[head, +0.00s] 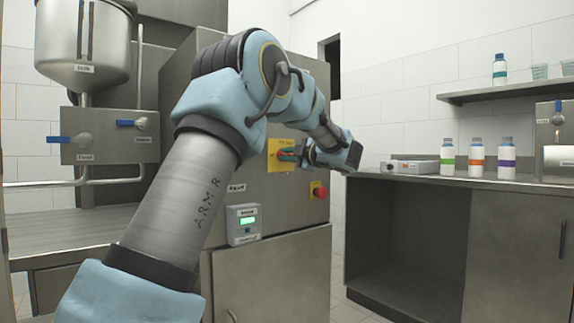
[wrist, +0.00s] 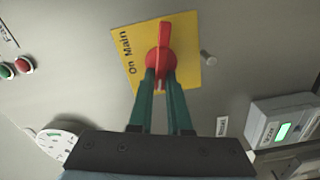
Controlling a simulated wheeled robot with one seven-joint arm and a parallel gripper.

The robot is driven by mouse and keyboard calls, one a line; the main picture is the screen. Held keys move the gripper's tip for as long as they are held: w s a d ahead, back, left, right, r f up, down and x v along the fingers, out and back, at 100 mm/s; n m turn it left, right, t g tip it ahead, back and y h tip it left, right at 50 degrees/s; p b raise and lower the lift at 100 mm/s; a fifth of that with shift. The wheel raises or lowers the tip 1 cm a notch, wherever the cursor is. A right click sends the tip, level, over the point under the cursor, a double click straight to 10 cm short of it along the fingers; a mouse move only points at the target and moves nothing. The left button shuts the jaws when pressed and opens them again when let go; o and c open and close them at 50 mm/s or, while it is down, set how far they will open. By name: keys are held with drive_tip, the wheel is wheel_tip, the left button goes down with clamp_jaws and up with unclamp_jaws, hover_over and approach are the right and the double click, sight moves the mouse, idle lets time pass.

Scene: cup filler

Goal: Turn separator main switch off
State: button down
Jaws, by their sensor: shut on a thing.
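The separator main switch is a red rotary knob (wrist: 163,38) on a yellow plate (wrist: 188,40), on the front of a grey steel cabinet. The plate reads "On Main" along its left side in the wrist view. The knob's grip runs roughly up and down in that view. My gripper (wrist: 160,76) has its two green fingers closed on the knob's lower part, one on each side. In the head view the yellow plate (head: 273,160) shows beside my gripper (head: 288,154), and my arm reaches across to it. The fingertips partly hide the knob there.
A red button on a yellow base (head: 319,190) sits below and right of the switch. A grey box with a green display (head: 243,224) is lower left. The wrist view shows red and green buttons (wrist: 14,69) and a small peg (wrist: 208,57). Bottles (head: 476,158) stand on the right counter.

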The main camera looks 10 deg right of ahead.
drive_tip(key=shift+f+n+b, duration=0.2)
drive_tip(key=shift+n+b, duration=0.5)
drive_tip(key=shift+n, duration=0.1)
drive_tip(key=shift+f+n+b, duration=0.15)
drive_tip(key=shift+n+b, duration=0.55)
drive_tip(key=shift+n, duration=0.1)
drive_tip(key=c, duration=0.9)
unclamp_jaws()
drive_tip(key=shift+r, duration=0.1)
drive_tip(key=shift+o, duration=0.2)
drive_tip(key=shift+s, duration=0.15)
drive_tip(key=v, duration=1)
drive_tip(key=shift+s+d+p, duration=0.2)
drive_tip(key=shift+s+p, duration=0.05)
drive_tip(key=shift+p, duration=0.1)
